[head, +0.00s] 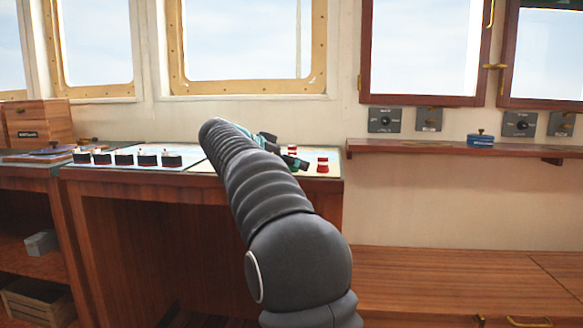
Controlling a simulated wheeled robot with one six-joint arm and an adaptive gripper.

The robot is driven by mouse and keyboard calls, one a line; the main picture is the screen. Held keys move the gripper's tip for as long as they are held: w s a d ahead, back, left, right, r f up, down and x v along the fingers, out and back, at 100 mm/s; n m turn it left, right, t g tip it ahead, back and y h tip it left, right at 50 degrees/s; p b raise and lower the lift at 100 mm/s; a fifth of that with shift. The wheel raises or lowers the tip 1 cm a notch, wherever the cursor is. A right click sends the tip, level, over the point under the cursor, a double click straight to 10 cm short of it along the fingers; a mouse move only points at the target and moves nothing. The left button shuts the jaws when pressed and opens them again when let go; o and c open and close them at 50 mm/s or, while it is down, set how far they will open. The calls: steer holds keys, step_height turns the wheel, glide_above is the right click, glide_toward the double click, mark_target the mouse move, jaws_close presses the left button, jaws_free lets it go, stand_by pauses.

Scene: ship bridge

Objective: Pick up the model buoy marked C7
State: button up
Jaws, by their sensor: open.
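Two small red model buoys with white bands stand at the right end of the chart table (190,164). One buoy (322,165) stands clear near the front right corner. The other buoy (292,149) is farther back, partly behind my gripper. No C7 marking is readable on either, so I cannot tell which one it is. My gripper (297,161), dark with teal parts, is open just left of the front buoy. My own arm hides much of the gripper and part of the table top.
Several dark model ships (147,158) stand in a row on the table's left part. A wooden box (38,122) stands at far left.

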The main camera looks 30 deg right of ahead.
steer(key=c, duration=1)
steer(key=shift+o, duration=0.2)
steer(key=shift+r, duration=0.15)
